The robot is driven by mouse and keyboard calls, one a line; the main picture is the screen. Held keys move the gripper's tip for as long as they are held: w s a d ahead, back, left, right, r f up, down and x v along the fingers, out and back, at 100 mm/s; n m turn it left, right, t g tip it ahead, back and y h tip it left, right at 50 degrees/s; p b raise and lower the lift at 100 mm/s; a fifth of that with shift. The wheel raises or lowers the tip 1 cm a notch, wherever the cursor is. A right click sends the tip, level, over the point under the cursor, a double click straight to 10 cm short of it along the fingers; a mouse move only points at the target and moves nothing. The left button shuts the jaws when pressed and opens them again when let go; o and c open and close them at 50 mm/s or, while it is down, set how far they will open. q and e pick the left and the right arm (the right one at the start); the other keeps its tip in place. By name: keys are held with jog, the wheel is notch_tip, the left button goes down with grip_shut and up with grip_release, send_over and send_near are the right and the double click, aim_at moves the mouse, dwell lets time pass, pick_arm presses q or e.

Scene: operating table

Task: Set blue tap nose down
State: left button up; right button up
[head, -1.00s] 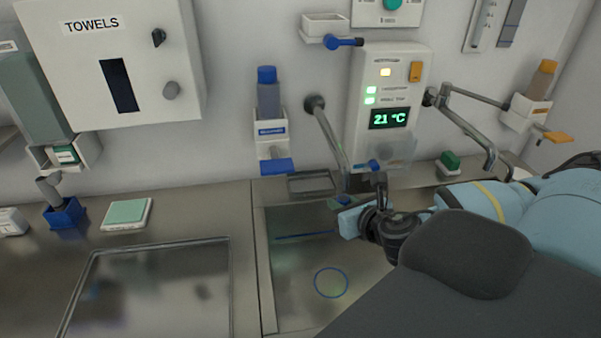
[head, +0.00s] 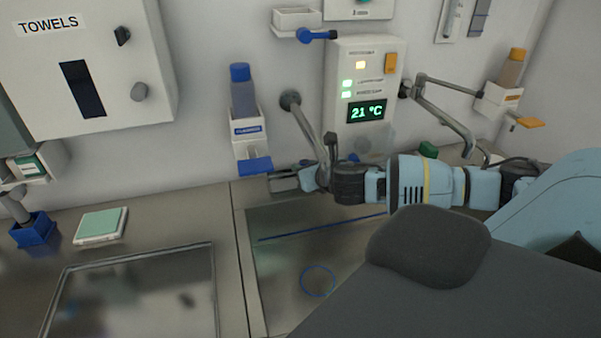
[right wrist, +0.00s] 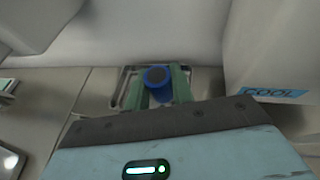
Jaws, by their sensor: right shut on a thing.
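A round blue piece with a dark grey top, seemingly the blue tap (right wrist: 157,76), sits between the green fingers of my right gripper (right wrist: 158,88) in the right wrist view. The gripper is shut on it. Its nose cannot be made out. In the head view my right gripper (head: 300,180) is at the back of the sink, left of the white panel, beside the left metal spout; the blue piece is hidden there. My left gripper is not in view.
The sink (head: 335,285) lies below the gripper. A white control panel (head: 368,75) and a blue-capped bottle dispenser (head: 249,150) are on the wall. A metal tray (head: 210,300) and a green pad (head: 101,224) are on the left counter.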

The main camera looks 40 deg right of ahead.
jog(key=shift+w+d+f, duration=0.1)
jog(key=shift+w+d, duration=0.2)
jog(key=shift+w, duration=0.3)
jog(key=shift+w+d, duration=0.3)
jog(key=shift+w, duration=0.25)
jog(key=shift+f, duration=1.8)
jog(key=shift+f, duration=0.2)
jog(key=o, duration=0.7)
jog(key=shift+r, duration=0.15)
